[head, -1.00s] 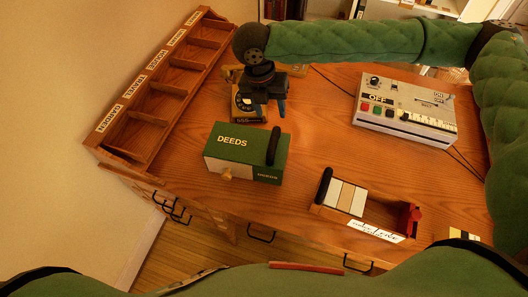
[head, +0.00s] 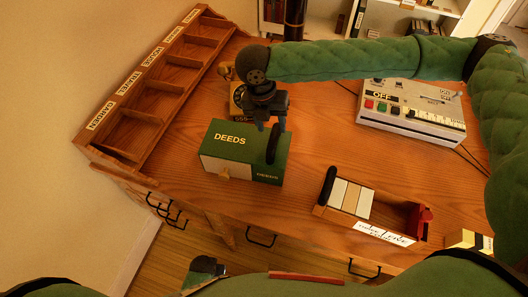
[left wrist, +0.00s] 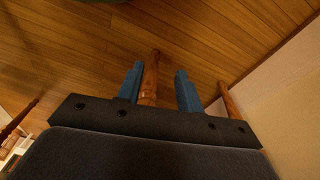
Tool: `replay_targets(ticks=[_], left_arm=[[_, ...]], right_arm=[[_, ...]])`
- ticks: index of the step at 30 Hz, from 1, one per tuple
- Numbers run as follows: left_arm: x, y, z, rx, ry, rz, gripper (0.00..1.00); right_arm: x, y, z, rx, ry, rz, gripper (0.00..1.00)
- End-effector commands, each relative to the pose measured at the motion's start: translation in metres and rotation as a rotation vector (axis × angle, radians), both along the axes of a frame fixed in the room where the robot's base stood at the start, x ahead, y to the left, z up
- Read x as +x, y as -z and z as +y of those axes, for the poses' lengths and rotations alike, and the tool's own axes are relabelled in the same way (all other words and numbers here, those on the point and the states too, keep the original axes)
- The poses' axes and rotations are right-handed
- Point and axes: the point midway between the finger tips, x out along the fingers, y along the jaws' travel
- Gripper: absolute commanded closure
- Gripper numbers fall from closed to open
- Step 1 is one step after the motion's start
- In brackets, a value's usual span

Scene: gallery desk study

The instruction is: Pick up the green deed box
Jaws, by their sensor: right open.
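The green deed box (head: 225,158), lettered DEEDS in yellow, sits on the wooden desk left of centre. It has a black upright handle (head: 273,146) at its right end and a small pale knob on its front.
A labelled pigeonhole rack (head: 150,100) stands along the desk's left edge. A telephone (head: 238,100) is behind the box. A grey switch console (head: 410,112) is at back right. A wooden tray (head: 395,215) with blocks is at front right. Bare desk lies between box and console.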

Motion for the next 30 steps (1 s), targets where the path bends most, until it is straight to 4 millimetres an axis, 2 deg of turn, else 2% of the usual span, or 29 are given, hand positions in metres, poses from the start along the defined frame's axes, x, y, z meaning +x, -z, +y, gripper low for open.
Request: replay_targets(ticks=[5,15,19,26,27,30], left_arm=[[-0.001,0.013,0.003,0.004,0.001,-0.007,0.64],[-0.008,0.055,0.014,0.017,0.008,-0.031,0.64],[-0.010,0.062,0.015,0.018,0.009,-0.035,0.64],[-0.011,0.064,0.016,0.018,0.009,-0.036,0.64],[-0.011,0.064,0.016,0.018,0.009,-0.036,0.64],[-0.011,0.064,0.016,0.018,0.009,-0.036,0.64]], right_arm=[[0.000,0.009,-0.003,0.000,0.001,0.001,0.53],[0.000,0.043,-0.011,-0.001,0.000,0.001,0.53],[-0.001,0.051,-0.013,0.000,-0.001,0.000,0.53],[-0.001,0.053,-0.013,0.001,-0.001,-0.001,0.53],[-0.001,0.053,-0.013,0.001,-0.001,-0.001,0.55],[-0.001,0.053,-0.013,0.001,-0.001,-0.001,0.74]])
